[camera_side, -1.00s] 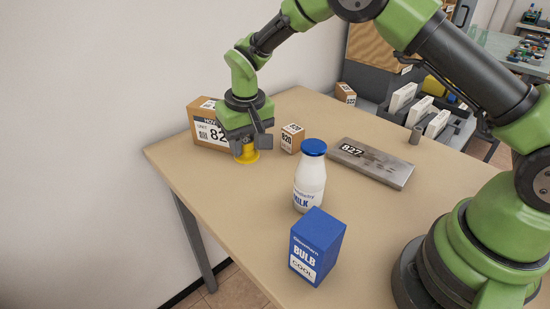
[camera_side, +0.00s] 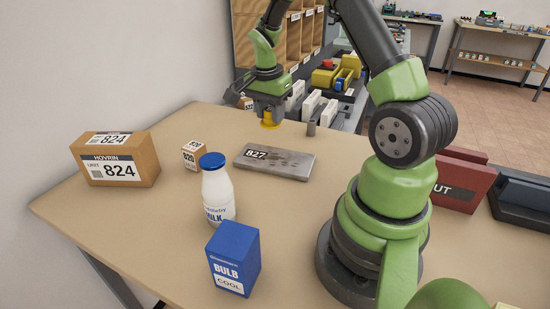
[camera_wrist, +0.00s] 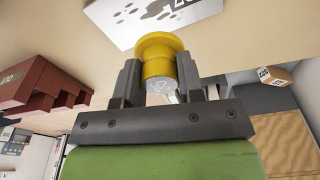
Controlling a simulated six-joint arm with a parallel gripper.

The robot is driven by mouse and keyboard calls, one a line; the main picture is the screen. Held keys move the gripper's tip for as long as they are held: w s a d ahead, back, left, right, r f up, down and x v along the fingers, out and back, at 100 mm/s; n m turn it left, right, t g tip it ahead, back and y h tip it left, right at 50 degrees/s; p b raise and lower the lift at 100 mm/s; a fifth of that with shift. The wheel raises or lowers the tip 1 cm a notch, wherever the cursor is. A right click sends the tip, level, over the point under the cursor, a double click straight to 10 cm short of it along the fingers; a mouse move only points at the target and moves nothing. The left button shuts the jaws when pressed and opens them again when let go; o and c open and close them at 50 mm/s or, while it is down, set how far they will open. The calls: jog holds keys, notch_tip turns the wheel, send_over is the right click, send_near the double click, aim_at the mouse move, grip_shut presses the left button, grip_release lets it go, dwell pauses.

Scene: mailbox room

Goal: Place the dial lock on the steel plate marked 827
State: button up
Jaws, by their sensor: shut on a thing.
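The steel plate (camera_side: 285,166) marked 827 lies flat on the table, behind and to the right of the milk bottle. Part of it shows at the top of the wrist view (camera_wrist: 150,30). My gripper (camera_side: 267,116) is shut on the yellow dial lock (camera_side: 270,126), holding it raised near the plate's far side. In the wrist view, the lock (camera_wrist: 158,48) sits between the two fingers (camera_wrist: 160,85), its round yellow end pointing away from my palm. A silvery part (camera_wrist: 163,86) shows below the yellow. The lock looks apart from the plate.
A milk bottle (camera_side: 217,190), a blue bulb box (camera_side: 234,260), a small box 820 (camera_side: 194,155) and a carton 824 (camera_side: 118,160) stand on the table. A small grey cylinder (camera_side: 311,129) stands beyond the plate. Maroon trays (camera_side: 462,180) are at the right.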

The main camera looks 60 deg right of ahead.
send_over(276, 157)
jog(key=shift+m, duration=0.3)
jog(key=f, duration=0.5)
jog(key=shift+a, duration=0.3)
jog(key=shift+f, duration=2.45)
jog(key=shift+f, duration=0.1)
jog(key=o, duration=1)
jog(key=shift+c, duration=0.2)
